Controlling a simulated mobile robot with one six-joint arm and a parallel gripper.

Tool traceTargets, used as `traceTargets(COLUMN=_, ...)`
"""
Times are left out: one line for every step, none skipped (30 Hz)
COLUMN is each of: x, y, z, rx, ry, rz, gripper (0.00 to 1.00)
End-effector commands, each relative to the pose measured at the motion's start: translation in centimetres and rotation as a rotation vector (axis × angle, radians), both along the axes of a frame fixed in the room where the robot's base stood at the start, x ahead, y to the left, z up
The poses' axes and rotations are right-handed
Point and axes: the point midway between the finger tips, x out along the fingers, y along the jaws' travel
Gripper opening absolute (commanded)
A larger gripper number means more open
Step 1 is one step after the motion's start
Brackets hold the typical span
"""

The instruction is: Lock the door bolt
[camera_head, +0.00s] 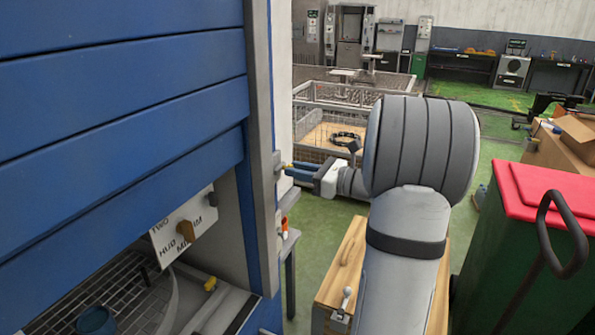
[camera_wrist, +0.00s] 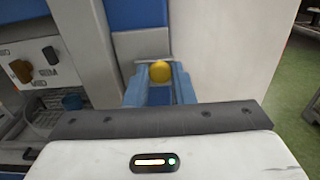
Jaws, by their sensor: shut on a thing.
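The door bolt's yellow knob (camera_wrist: 160,71) sits between the blue fingers of my gripper (camera_wrist: 160,82) in the wrist view. A grey metal piece shows just behind the knob. In the head view, my gripper (camera_head: 295,171) reaches left to the grey bolt mount (camera_head: 277,165) on the edge of the blue slatted door or wall panel (camera_head: 120,110). The gripper is shut on the knob. The fingers hide much of the bolt, so I cannot tell how far it is slid.
A panel with knobs (camera_head: 185,225) hangs over a wire rack at lower left. A small orange part (camera_head: 285,226) is below the bolt. A wooden cabinet (camera_head: 345,270) stands under my arm. A green bin with a red lid (camera_head: 535,188) is close on the right.

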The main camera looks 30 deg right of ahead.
Motion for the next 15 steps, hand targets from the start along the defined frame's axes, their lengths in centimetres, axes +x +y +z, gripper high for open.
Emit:
traceTargets(x=-0.3, y=0.3, z=0.0, rx=0.0, ry=0.0, rz=0.001, gripper=0.0)
traceTargets(x=-0.4, y=0.6, z=0.0, rx=0.0, ry=0.0, rz=0.001, gripper=0.0)
traceTargets(x=-0.8, y=1.0, z=-0.1, rx=0.001, ry=0.001, rz=0.001, gripper=0.0)
traceTargets(x=-1.0, y=1.3, z=0.0, rx=0.001, ry=0.001, rz=0.001, gripper=0.0)
traceTargets(x=-1.2, y=1.6, z=-0.1, rx=0.0, ry=0.001, rz=0.001, gripper=0.0)
traceTargets(x=-1.4, y=1.8, z=-0.1, rx=0.001, ry=0.002, rz=0.001, gripper=0.0)
traceTargets(x=-1.5, y=1.9, z=-0.1, rx=0.0, ry=0.001, rz=0.001, gripper=0.0)
traceTargets(x=-1.6, y=2.0, z=-0.1, rx=0.0, ry=0.001, rz=0.001, gripper=0.0)
traceTargets(x=-1.6, y=2.0, z=-0.1, rx=0.0, ry=0.001, rz=0.002, gripper=0.0)
traceTargets(x=-1.6, y=2.0, z=-0.1, rx=0.0, ry=0.001, rz=0.003, gripper=0.0)
traceTargets(x=-1.6, y=2.0, z=-0.1, rx=0.001, ry=0.002, rz=0.003, gripper=0.0)
traceTargets(x=-1.6, y=2.0, z=-0.1, rx=0.001, ry=0.002, rz=0.003, gripper=0.0)
traceTargets(x=-1.6, y=2.0, z=-0.1, rx=0.001, ry=0.002, rz=0.004, gripper=0.0)
traceTargets(x=-1.6, y=2.0, z=-0.1, rx=0.001, ry=0.002, rz=0.004, gripper=0.0)
traceTargets(x=-1.6, y=2.0, z=-0.1, rx=0.002, ry=0.003, rz=0.004, gripper=0.25)
